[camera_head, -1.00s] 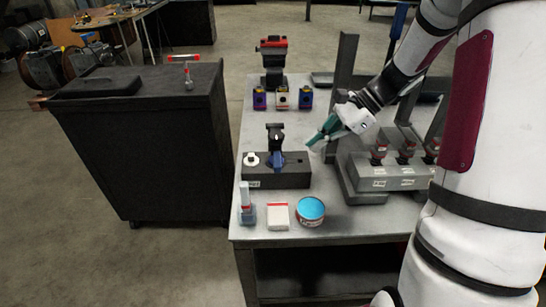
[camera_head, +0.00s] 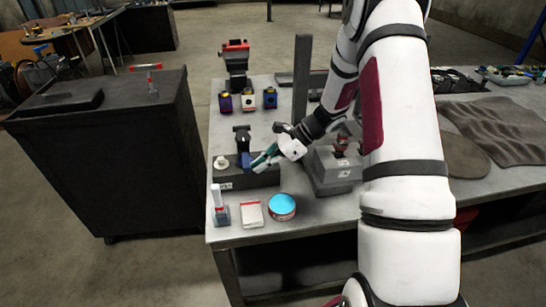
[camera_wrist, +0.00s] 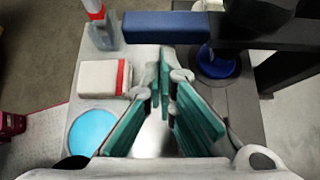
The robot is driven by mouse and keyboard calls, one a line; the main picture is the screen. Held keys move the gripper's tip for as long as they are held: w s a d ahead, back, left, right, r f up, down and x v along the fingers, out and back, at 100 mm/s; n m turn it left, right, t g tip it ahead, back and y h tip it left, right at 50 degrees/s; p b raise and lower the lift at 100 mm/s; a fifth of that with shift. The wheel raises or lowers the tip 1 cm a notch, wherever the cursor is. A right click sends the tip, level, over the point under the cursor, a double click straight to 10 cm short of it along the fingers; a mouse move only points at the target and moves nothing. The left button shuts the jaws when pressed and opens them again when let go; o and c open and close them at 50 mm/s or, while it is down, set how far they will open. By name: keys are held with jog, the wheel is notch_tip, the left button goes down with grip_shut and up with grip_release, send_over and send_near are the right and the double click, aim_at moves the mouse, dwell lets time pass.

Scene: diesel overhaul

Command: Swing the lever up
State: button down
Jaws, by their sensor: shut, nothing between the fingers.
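The lever (camera_wrist: 165,27) shows in the wrist view as a dark blue bar running left from a black fixture. In the head view the blue part (camera_head: 245,160) sits low in front of the black upright on a dark box (camera_head: 232,177). A round blue piece (camera_wrist: 215,65) lies beside it in the wrist view. My gripper (camera_head: 262,160) has teal fingers and is just right of the blue part, close to it. In the wrist view my fingertips (camera_wrist: 166,70) are together and empty, a little below the bar. I cannot tell whether they touch it.
A small bottle (camera_head: 220,212), a white box (camera_head: 252,214) and a blue-topped tin (camera_head: 282,206) stand along the table's near edge. A grey post (camera_head: 301,80) and a grey block (camera_head: 332,168) stand right of the box. A black cabinet (camera_head: 130,150) is at left.

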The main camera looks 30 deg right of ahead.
jog(key=shift+w+a+f, duration=0.15)
jog(key=shift+a+f, duration=0.2)
jog(key=shift+a, duration=0.05)
jog(key=shift+r, duration=0.15)
jog(key=w+d+r+m+g+y+b, duration=0.1)
jog(key=w+r+m+g+b, duration=0.1)
jog(key=r, duration=1.1)
jog(key=shift+w+g+b, duration=0.5)
jog(key=shift+w+b, duration=0.35)
jog(key=shift+b, duration=0.2)
jog(key=shift+d, duration=0.1)
jog(key=shift+r, duration=0.2)
